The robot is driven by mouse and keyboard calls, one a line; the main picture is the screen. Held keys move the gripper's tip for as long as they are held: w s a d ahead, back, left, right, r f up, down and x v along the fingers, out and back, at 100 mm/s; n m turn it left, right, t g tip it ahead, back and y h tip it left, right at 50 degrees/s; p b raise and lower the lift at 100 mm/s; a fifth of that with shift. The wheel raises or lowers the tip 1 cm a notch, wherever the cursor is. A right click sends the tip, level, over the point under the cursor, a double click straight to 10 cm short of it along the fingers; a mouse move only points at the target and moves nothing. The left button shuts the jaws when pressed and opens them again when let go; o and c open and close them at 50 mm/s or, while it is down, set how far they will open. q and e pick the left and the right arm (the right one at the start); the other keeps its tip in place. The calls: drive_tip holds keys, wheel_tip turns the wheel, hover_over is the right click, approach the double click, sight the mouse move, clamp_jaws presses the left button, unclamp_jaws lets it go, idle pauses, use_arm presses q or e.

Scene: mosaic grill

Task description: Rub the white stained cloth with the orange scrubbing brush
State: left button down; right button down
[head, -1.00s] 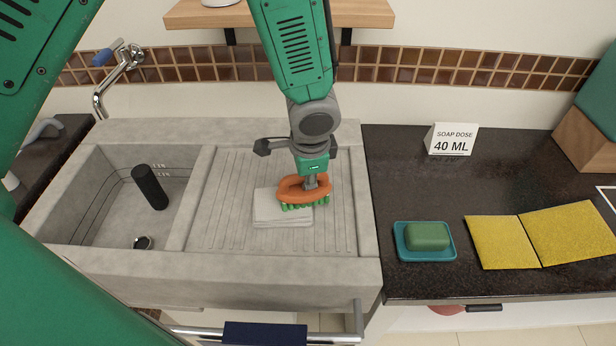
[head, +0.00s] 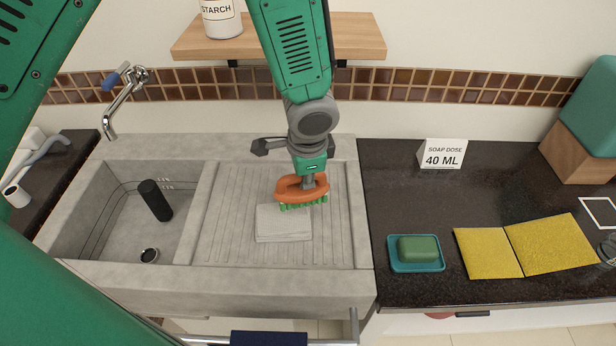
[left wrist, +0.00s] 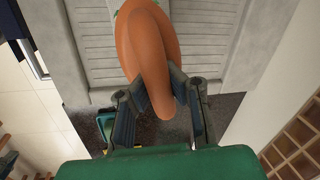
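The white cloth (head: 284,226) lies folded flat on the ribbed drainboard of the stone sink; I cannot make out a stain on it. The orange scrubbing brush (head: 301,188) has green bristles facing down and is at the cloth's far edge, covering part of it. I cannot tell whether the bristles touch the cloth. My left gripper (head: 310,177) is shut on the brush from above. In the left wrist view the brush (left wrist: 146,45) sits between the fingers of the left gripper (left wrist: 160,98). My right gripper is not in view.
The sink basin (head: 120,235) at left holds a black cylinder (head: 155,200). On the dark counter (head: 400,285) at right are green soap (head: 418,248) on a teal dish, yellow cloths (head: 525,246) and a soap dose sign (head: 443,154). A shelf (head: 358,40) hangs above; a faucet (head: 125,95) stands behind the basin.

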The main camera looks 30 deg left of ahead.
use_arm(q)
drive_tip(key=shift+r, duration=0.15)
drive_tip(key=shift+r+p, duration=0.35)
drive_tip(key=shift+p, duration=0.2)
drive_tip(key=shift+d+r+p, duration=0.3)
drive_tip(key=shift+r+p, duration=0.4)
drive_tip(key=shift+r, duration=0.15)
drive_tip(key=shift+d+r, duration=0.15)
drive_tip(key=shift+r, duration=0.15)
drive_tip(key=shift+a+f, duration=0.15)
drive_tip(key=shift+a, duration=0.2)
